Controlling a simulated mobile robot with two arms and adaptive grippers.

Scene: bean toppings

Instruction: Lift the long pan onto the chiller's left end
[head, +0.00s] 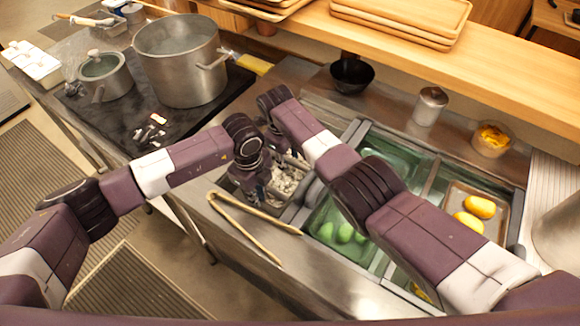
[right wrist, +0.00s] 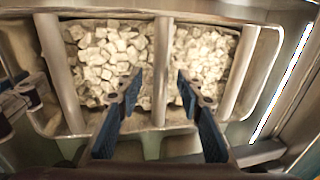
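A long metal pan (head: 284,196) of pale white cubes is at the left end of the chiller (head: 352,127), partly hidden by my grippers. In the right wrist view the cubes (right wrist: 108,55) fill the pan, and metal bars (right wrist: 161,75) cross in front of them. I cannot tell whether the pan rests on the chiller or is held.
Wooden tongs (head: 250,216) lie on the counter in front of the pan. Chiller pans hold green items (head: 344,233) and yellow items (head: 480,207). A black bowl (head: 351,75) and steel canister (head: 430,106) stand behind. A large pot (head: 180,62) stands on the stove at left.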

